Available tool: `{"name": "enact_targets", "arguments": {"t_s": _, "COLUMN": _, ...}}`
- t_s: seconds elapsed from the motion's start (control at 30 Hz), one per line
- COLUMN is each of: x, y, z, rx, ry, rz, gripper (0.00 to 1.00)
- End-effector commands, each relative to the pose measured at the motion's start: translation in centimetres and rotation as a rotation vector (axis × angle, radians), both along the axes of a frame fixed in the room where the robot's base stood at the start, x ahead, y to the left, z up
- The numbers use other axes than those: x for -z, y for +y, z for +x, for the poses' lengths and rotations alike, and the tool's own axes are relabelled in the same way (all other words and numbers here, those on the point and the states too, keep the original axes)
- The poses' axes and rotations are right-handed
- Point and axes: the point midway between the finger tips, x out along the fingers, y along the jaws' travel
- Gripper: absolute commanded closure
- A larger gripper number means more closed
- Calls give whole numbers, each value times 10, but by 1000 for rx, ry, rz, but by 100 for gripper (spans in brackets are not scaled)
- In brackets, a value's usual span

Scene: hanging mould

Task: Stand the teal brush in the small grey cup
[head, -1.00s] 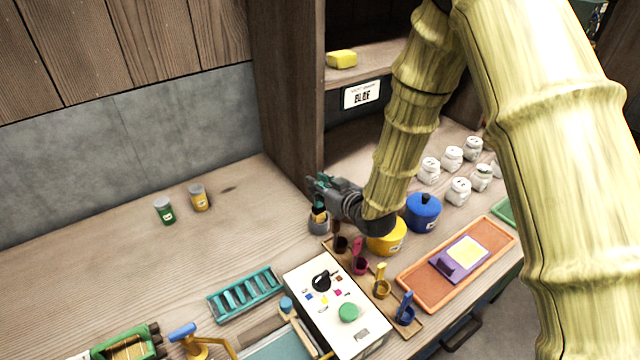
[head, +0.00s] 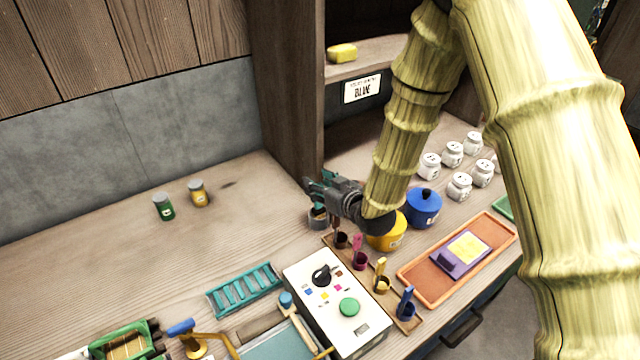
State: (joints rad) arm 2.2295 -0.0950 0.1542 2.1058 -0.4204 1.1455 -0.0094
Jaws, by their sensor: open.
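The small grey cup (head: 317,220) stands on the bench just left of the spoon rack, below my gripper. The teal brush (head: 319,210) shows as a small teal and dark piece at the cup's mouth. It appears to stand in the cup, but its lower part is hidden. My gripper (head: 315,190) is open, directly above the cup and close around the brush's upper part. Teal also shows among the fingers, and I cannot tell clearly which parts are brush. I cannot tell whether a finger touches the brush.
A wooden rack (head: 420,325) with coloured scoops and a yellow pot (head: 388,238) stand close right of the cup. A white control box (head: 335,305) is in front. A wooden post (head: 290,100) rises behind.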

Motion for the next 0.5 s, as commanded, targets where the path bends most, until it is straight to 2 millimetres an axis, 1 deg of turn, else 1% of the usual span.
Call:
{"name": "enact_targets", "arguments": {"t_s": 0.13, "x": -2, "y": -3, "z": -4, "rx": 1, "ry": 1, "rz": -1, "gripper": 55}}
{"name": "enact_targets", "arguments": {"t_s": 0.23, "x": -4, "y": -9, "z": -13, "rx": 1, "ry": 2, "rz": -1, "gripper": 55}}
{"name": "enact_targets", "arguments": {"t_s": 0.5, "x": -18, "y": -35, "z": -51, "rx": 1, "ry": 1, "rz": 0, "gripper": 55}}
